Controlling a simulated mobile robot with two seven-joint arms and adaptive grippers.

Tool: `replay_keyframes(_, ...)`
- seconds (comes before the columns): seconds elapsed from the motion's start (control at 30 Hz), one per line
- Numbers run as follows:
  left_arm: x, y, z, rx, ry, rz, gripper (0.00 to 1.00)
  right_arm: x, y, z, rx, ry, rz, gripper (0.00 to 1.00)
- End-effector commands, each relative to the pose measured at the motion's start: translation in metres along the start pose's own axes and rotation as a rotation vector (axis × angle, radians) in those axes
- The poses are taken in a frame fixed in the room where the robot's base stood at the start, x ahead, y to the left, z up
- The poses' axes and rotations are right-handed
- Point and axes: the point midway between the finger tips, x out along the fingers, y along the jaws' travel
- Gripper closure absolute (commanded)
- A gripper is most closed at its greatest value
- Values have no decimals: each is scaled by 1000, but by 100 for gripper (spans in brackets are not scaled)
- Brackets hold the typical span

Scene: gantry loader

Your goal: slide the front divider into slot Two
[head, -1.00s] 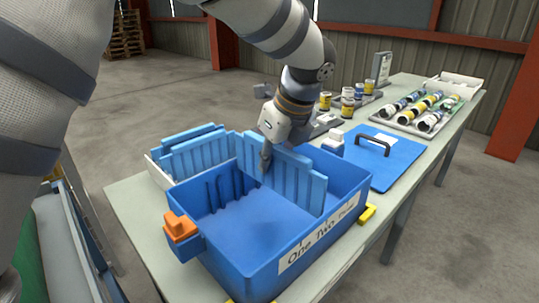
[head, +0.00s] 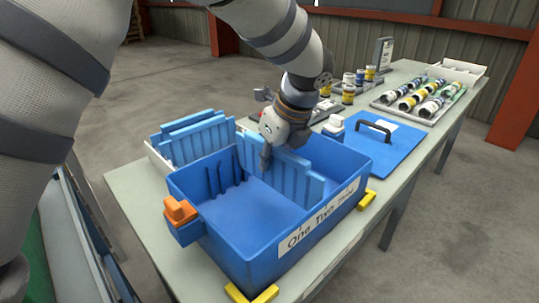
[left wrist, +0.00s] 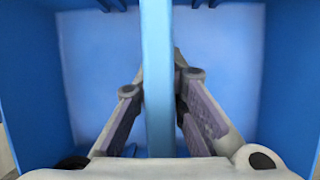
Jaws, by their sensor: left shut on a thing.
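The blue divider (head: 292,183) is a ribbed upright panel, standing across the inside of the blue open box (head: 232,247), its lower part below the rim. My left gripper (head: 267,158) is shut on its upper edge from above. In the left wrist view the divider (left wrist: 157,80) shows edge-on between the two fingers (left wrist: 160,115). Slot ribs (head: 222,178) show on the box's far wall. The near wall carries a label (head: 318,216) reading One, Two and a third word. The divider's near end is close to this wall; I cannot tell whether it is in a slot.
More blue dividers (head: 200,143) stand in a white holder behind the box. An orange latch block (head: 180,212) is on the box's left end. Yellow corner stops (head: 252,293) surround the box. A blue lid (head: 385,165) with a black handle, jars (head: 348,88) and a bottle tray (head: 418,112) lie right.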

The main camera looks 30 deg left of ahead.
Motion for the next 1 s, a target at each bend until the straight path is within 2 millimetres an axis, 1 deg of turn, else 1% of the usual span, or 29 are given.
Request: replay_keyframes(1.0,33,0,-14,1,0,1,100,3,0,3,0,-12,1,60)
